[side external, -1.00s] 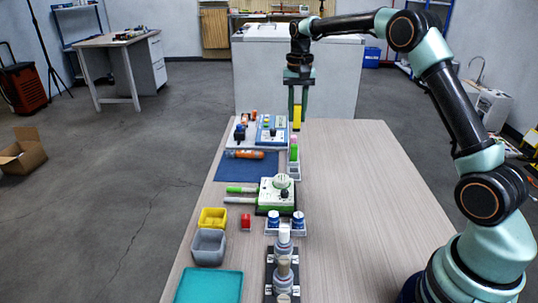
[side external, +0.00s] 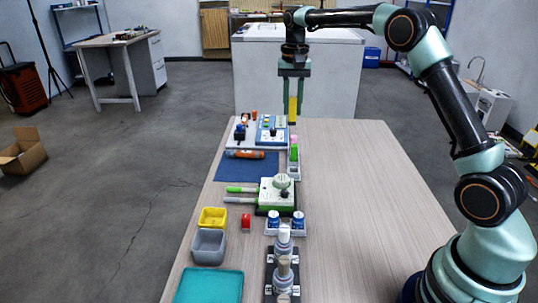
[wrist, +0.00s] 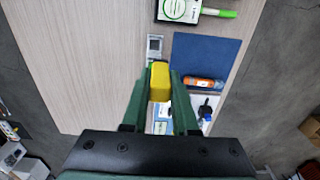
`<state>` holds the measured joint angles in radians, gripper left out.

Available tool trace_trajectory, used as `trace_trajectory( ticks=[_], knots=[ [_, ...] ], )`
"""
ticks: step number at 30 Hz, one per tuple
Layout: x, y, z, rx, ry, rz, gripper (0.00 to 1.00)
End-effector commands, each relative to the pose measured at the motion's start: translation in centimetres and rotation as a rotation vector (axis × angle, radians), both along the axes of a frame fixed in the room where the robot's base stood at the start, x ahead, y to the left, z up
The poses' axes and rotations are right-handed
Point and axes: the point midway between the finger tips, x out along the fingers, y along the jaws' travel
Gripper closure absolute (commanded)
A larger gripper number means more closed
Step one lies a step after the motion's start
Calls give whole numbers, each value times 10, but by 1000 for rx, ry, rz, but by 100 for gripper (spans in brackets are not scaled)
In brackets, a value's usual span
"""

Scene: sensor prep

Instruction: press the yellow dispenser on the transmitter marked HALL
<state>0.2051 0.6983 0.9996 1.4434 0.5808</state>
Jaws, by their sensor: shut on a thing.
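My gripper (side external: 293,100) is shut on the yellow dispenser (side external: 292,112), which hangs below the fingers near the table's far edge. In the wrist view the yellow dispenser (wrist: 159,82) sits between my green fingers (wrist: 160,74). A blue device (side external: 271,131) on a white board lies just left of the gripper in the side view. A white-and-green device (side external: 276,192) stands nearer the camera; part of it shows in the wrist view (wrist: 180,9). The HALL marking cannot be read on either device.
A blue mat (side external: 245,168) lies between the devices, with an orange tube (side external: 244,154) at its far edge. A small grey tray (wrist: 154,47) is beside the mat. A yellow bin (side external: 212,217), a grey bin (side external: 208,245) and bottles (side external: 284,240) stand nearer. The right table side is clear.

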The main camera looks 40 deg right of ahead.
Motion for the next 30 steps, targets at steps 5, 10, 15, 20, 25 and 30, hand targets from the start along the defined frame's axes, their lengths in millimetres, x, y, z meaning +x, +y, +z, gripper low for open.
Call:
trace_trajectory(
  ticks=[5,10,15,20,25,30],
  knots=[
    [1,48,-39,1,6,8,100],
    [-2,84,-70,0,3,5,100],
    [-6,101,-84,0,0,3,100],
    [-7,102,-90,0,0,1,100],
    [-7,102,-100,0,1,1,100],
    [-7,102,-112,0,1,1,100]
  ],
)
